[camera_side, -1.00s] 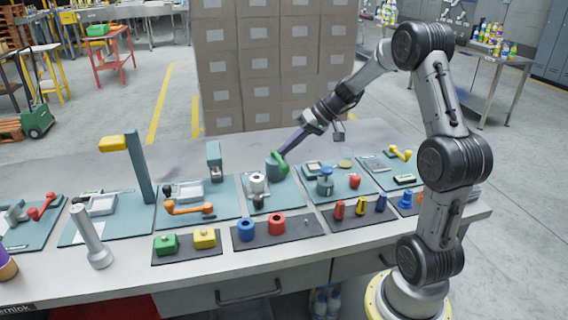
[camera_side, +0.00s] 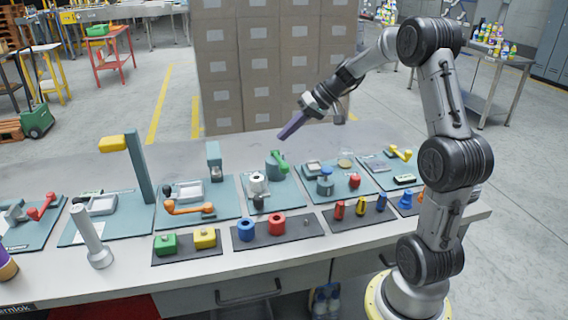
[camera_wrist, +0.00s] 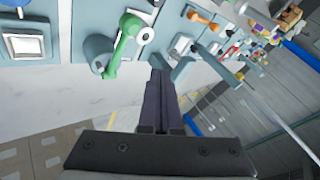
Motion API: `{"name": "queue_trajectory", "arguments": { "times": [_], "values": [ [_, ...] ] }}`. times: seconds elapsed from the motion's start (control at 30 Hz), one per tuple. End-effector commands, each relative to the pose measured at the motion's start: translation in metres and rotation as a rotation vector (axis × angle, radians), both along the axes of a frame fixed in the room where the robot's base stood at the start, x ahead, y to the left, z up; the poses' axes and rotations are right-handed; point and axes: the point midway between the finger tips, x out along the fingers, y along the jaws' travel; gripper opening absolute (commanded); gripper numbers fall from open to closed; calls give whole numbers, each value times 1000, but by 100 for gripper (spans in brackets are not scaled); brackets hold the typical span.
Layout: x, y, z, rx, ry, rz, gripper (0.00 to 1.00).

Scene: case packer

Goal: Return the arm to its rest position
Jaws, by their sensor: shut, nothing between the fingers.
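My gripper (camera_side: 283,137) is in the air above the back of the workbench, up and to the right of the fixture with the green lever (camera_side: 279,160). Its dark fingers are together with nothing between them. In the wrist view the closed fingers (camera_wrist: 158,75) point past the green lever (camera_wrist: 124,44), which is to their left. A gap shows between the gripper and the lever in the side view. My arm reaches from the right end of the bench, with its elbow raised.
The bench (camera_side: 130,270) carries several teal plates with fixtures. A teal post with a yellow block (camera_side: 112,143) stands tall at the left. Stacked cartons (camera_side: 270,60) stand behind the bench.

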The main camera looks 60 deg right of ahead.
Motion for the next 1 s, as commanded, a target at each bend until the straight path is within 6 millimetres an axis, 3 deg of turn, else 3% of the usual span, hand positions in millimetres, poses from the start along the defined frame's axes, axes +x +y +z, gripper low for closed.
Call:
{"name": "queue_trajectory", "arguments": {
  "times": [0.17, 0.27, 0.37, 0.47, 0.6, 0.7, 0.87, 1.0],
  "values": [
    [1, 2, 0, 0, 0, 3, 0],
    [7, 16, 7, -11, -12, 39, 0],
    [16, 50, 36, -54, -58, 110, 0],
    [6, 107, 68, -125, -96, 233, 0],
    [-42, 186, 95, -246, -103, 396, 0],
    [-90, 225, 100, -331, -91, 476, 0],
    [-172, 251, 86, -472, -68, 535, 0],
    [-225, 240, 57, -578, -33, 499, 0]
  ]
}}
